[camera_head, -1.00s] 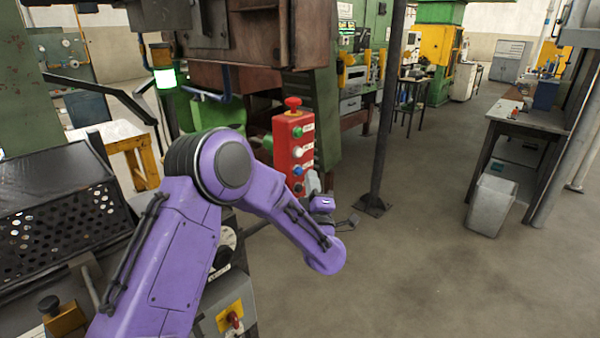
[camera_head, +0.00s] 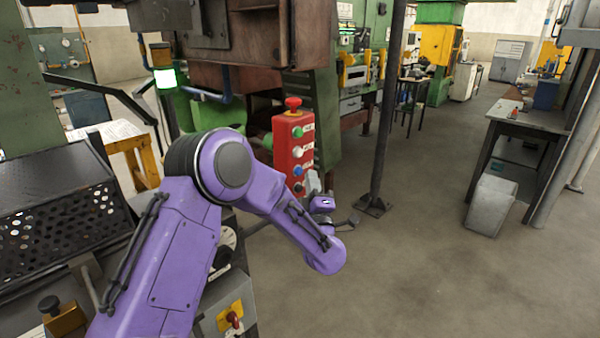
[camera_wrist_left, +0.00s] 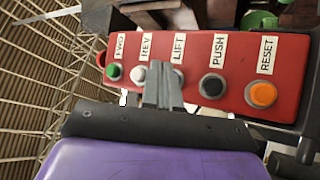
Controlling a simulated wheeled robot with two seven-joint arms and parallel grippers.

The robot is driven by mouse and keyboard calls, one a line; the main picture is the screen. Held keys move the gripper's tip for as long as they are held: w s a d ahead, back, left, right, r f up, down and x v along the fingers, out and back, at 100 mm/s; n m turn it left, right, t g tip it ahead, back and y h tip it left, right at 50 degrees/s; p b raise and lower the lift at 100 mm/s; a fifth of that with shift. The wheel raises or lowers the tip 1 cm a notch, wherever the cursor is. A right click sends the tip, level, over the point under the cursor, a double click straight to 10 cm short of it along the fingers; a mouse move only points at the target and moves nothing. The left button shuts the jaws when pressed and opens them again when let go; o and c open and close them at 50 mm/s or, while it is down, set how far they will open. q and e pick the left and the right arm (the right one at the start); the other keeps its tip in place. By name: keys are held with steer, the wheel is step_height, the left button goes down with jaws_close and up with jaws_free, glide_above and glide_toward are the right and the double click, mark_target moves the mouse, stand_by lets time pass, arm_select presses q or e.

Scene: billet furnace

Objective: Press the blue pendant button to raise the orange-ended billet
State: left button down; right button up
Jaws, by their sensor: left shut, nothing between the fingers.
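The red pendant (camera_head: 293,150) hangs upright, with a red mushroom knob on top and green, white, blue and black buttons down its face. The blue button (camera_head: 298,171) shows just above my left gripper (camera_head: 312,182). In the left wrist view the pendant (camera_wrist_left: 215,50) has labels FWD, REV, LIFT, PUSH and RESET. My left gripper (camera_wrist_left: 163,82) is shut and empty, its fingertips over the spot below the LIFT label (camera_wrist_left: 179,48). I cannot make out the orange-ended billet.
A dark post (camera_head: 383,110) stands right of the pendant. A perforated black guard (camera_head: 60,205) and a control panel (camera_head: 228,305) lie at the left and front. A lit green lamp (camera_head: 165,78) stands behind. The floor (camera_head: 430,270) at the right is clear up to a grey bin (camera_head: 491,205).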

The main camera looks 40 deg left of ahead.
arm_select(q)
steer(key=shift+a, duration=0.15)
steer(key=shift+a, duration=0.3)
